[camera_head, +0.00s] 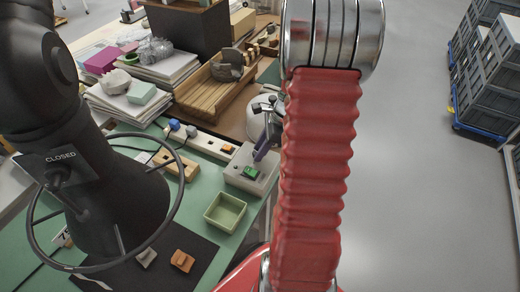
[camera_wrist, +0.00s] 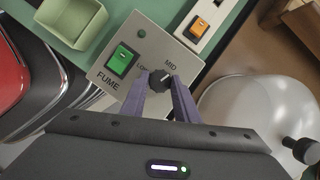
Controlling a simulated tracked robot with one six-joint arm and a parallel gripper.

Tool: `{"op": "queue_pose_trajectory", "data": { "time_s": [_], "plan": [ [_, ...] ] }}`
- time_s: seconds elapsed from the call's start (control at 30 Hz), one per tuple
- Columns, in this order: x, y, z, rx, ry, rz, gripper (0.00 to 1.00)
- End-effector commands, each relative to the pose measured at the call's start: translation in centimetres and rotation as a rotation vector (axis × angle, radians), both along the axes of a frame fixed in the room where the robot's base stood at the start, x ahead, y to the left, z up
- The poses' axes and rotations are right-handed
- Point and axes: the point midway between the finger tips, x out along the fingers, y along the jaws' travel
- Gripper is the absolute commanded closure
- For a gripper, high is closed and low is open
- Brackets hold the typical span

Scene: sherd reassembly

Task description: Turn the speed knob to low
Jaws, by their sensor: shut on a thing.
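The grey control box (camera_wrist: 135,60) marked FUME carries a green rocker switch (camera_wrist: 122,61), a small round green light (camera_wrist: 141,34) and a black speed knob (camera_wrist: 158,83). The knob's pale pointer line seems to face up and right, towards MID. My gripper (camera_wrist: 161,79) is shut on the knob, with one purple finger on each side. In the head view, the control box (camera_head: 242,178) sits at the table's right edge, with my gripper (camera_head: 268,142) over it; the knob is hidden there.
A green tray (camera_head: 225,212) stands just in front of the box. A power strip with an orange switch (camera_head: 227,148) lies beside it. A pale dome (camera_wrist: 260,115) is close to my gripper's right.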

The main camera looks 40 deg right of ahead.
Motion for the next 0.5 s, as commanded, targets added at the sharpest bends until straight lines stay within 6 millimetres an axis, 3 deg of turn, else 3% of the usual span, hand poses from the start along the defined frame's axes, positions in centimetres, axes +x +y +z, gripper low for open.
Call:
{"op": "queue_pose_trajectory", "data": {
  "time_s": [0.5],
  "plan": [
    [0.30, -0.22, 0.00, -0.001, 0.000, 0.303, 0.95]
  ]
}}
